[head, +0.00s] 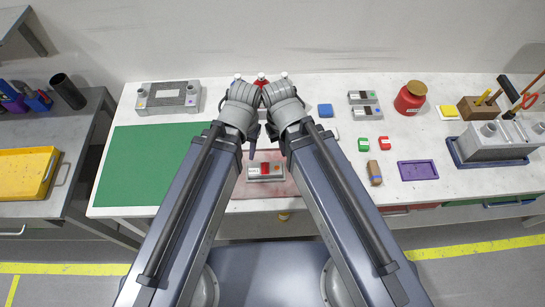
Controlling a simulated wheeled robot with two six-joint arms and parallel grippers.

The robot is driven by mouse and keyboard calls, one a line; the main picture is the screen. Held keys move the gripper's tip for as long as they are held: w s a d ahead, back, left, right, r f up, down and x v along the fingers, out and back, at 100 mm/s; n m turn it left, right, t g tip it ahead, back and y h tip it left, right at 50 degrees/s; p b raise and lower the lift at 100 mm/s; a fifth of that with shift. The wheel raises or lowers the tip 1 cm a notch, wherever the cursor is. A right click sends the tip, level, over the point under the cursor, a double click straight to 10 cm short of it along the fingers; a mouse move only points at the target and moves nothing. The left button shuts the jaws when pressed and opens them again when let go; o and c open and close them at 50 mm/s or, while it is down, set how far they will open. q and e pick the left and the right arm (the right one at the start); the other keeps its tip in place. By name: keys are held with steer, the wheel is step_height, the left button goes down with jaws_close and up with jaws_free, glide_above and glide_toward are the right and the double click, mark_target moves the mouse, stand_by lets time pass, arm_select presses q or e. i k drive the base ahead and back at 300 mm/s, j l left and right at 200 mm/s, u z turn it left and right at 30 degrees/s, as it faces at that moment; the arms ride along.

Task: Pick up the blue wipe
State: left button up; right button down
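A small blue square that looks like the blue wipe (325,110) lies flat on the white worktop, right of my wrists and left of two grey boxes. Nothing touches it. My two arms reach up the middle of the head view, and their wrists come together over the back of the worktop.
A green mat (148,165) covers the left. A grey device (266,171) sits on a reddish mat between my arms. Worktop around the blue square is fairly clear.

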mark_target(325, 110)
steer(key=u, duration=0.4)
steer(key=l+u, duration=0.35)
steer(key=u, duration=0.15)
steer(key=k+l+u, duration=0.2)
steer(key=u, duration=0.25)
steer(key=k+l+u, duration=0.1)
steer(key=k+l, duration=0.15)
steer(key=l, duration=0.15)
steer(key=k+l+u, duration=0.1)
steer(key=l, duration=0.3)
steer(key=k+l+u, duration=0.1)
steer(key=k+l, duration=0.3)
